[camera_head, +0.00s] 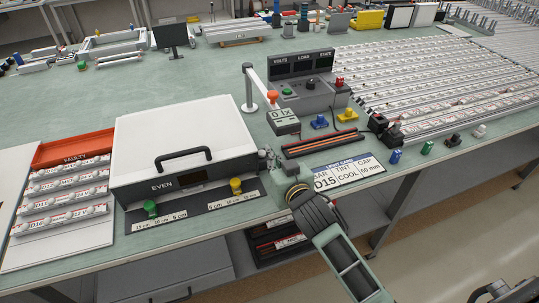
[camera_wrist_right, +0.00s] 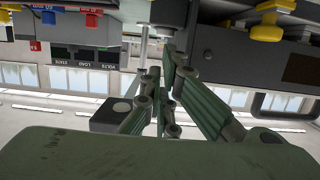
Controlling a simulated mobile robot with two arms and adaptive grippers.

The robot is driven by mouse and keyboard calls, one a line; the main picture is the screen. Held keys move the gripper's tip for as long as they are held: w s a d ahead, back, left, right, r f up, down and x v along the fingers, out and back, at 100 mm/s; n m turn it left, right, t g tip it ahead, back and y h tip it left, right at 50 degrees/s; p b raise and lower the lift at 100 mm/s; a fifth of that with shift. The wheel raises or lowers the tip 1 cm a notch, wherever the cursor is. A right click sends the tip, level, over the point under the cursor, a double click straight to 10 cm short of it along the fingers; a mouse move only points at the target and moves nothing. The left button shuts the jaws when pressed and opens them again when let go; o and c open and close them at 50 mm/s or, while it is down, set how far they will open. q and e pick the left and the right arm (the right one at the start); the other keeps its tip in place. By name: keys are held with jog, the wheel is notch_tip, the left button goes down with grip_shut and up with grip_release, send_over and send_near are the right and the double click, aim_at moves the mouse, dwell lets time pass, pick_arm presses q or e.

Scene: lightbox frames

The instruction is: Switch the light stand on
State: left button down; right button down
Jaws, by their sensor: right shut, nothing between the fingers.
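A white box with a black handle (camera_head: 184,157) and a dark front panel marked EVEN stands at the left of the bench; it appears to be the light stand (camera_head: 190,122). A green knob (camera_head: 150,208) and a yellow knob (camera_head: 236,186) stand on the dark scale strip at its front. My right gripper (camera_head: 267,160) is shut and empty beside the box's right front corner; I cannot tell whether it touches. In the right wrist view, the shut fingers (camera_wrist_right: 168,62) point towards the box's side, and the yellow knob (camera_wrist_right: 268,25) shows upside down. No switch is clearly visible. My left gripper is out of view.
A small 0.1x block (camera_head: 283,122), a blue knob (camera_head: 320,122) and a label card (camera_head: 346,172) are nearby. Bare bench lies behind the white box.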

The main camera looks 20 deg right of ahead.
jog(key=shift+s+r, duration=0.25)
jog(key=shift+s, duration=0.1)
jog(key=r+p, duration=0.1)
jog(key=p, duration=0.1)
jog(key=s+r+p, duration=0.1)
jog(key=r+p, duration=0.1)
jog(key=s+r+p, duration=0.1)
jog(key=r+p, duration=0.1)
jog(key=shift+d+r, duration=0.1)
jog(key=shift+r, duration=0.05)
jog(key=shift+w, duration=0.1)
